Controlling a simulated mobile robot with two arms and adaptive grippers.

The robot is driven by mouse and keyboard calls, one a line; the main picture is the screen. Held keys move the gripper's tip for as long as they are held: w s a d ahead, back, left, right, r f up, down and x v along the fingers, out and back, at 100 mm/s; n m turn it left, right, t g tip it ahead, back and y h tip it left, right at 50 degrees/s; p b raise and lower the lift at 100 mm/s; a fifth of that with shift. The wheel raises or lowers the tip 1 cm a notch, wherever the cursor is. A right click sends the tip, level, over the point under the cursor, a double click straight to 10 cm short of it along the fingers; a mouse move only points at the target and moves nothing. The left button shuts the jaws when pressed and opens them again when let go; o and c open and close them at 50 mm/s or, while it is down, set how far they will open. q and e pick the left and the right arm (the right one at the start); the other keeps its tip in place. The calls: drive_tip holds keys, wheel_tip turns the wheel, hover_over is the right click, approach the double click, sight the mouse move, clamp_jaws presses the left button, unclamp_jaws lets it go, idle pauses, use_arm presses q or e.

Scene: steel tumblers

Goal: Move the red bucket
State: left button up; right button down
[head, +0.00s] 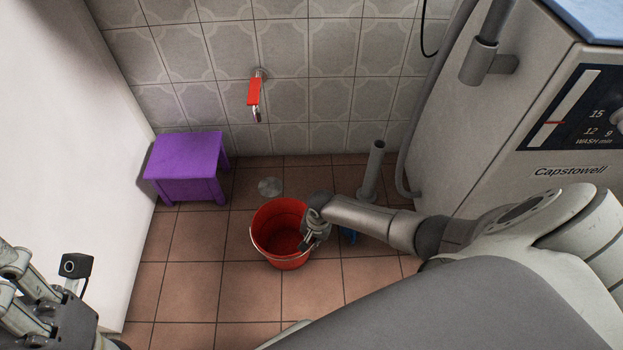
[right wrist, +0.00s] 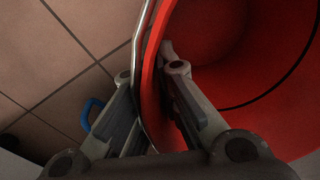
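The red bucket (head: 270,254) stands upright on the tiled floor, with a thin wire handle. My right gripper (head: 314,238) is at the bucket's right rim in the head view. In the right wrist view the bucket (right wrist: 225,50) fills the right side. There my right gripper (right wrist: 150,72) straddles the bucket wall, one finger outside and one inside, with space seeming to show between fingers and wall. The wire handle runs along the rim beside the outer finger. My left gripper (head: 20,285) is at the lower left, away from the bucket, its fingertips cut off by the frame edge.
A purple stool (head: 187,165) stands back left beside a white panel (head: 75,150). A grey pipe (head: 372,170) rises behind my right arm. A washing machine (head: 480,130) stands right. Floor in front is clear.

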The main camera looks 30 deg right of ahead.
drive_tip(key=c, duration=1.6)
unclamp_jaws()
drive_tip(key=shift+o, duration=0.2)
wheel_tip(320, 180, up, 12)
drive_tip(key=s, duration=0.1)
drive_tip(key=shift+d, duration=0.45)
